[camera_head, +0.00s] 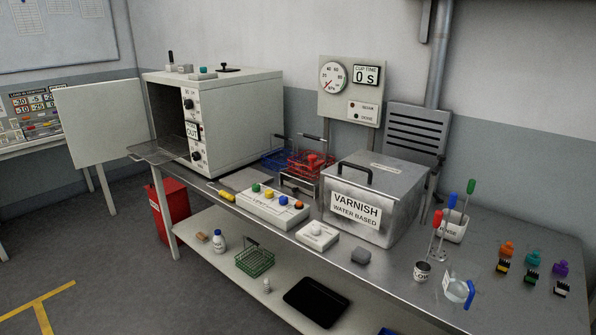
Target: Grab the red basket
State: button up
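The red basket (326,166) stands on the metal workbench (388,271), between the white oven-like box and the varnish tank. It is a small wire basket with a dark handle bar raised above it, and something red shows inside. A blue wire basket (272,161) is close behind it on the left, and the two overlap in the picture. The lower front of the red basket is partly hidden by a metal rack or stand. My gripper is not in view.
The varnish tank (372,198) stands close to the right of the basket. The white oven box (238,118), with its door open, is to the left. A button panel (263,207) lies in front. A green basket (254,260) sits on the lower shelf. Floor in front is clear.

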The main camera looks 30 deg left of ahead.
aim_at(312, 137)
jog(key=z, duration=0.05)
jog(key=k, duration=0.1)
jog(key=u, duration=0.95)
